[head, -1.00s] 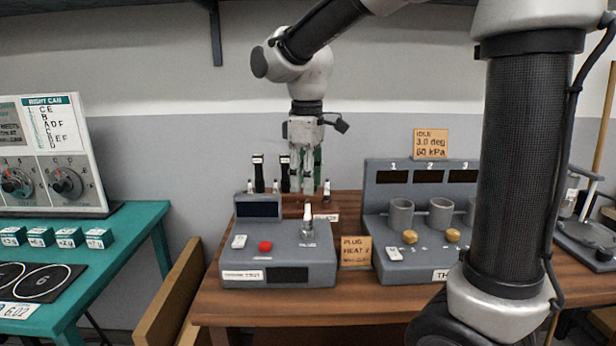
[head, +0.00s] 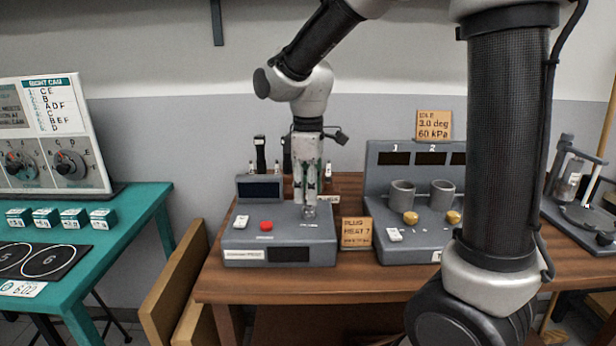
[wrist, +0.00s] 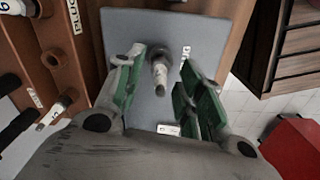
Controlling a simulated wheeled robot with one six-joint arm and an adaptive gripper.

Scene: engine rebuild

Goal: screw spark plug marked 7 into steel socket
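A spark plug (wrist: 161,78) stands in the steel socket (wrist: 158,56) on top of the grey tester box (head: 250,228). The socket also shows in the head view (head: 309,213). No number is readable on the plug. My gripper (head: 305,196) points down over the socket. In the wrist view its green-padded fingers (wrist: 157,88) are apart, one on each side of the plug, with clear gaps. The plug's upper part is hidden by the fingers in the head view.
Behind the box, a wooden rack (wrist: 92,20) holds other plugs, one white plug (wrist: 55,111) among them, and black-handled tools (head: 260,152). A card (head: 356,233) reads PLUG HEAT 7. A grey unit with cups (head: 402,195) stands to the right.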

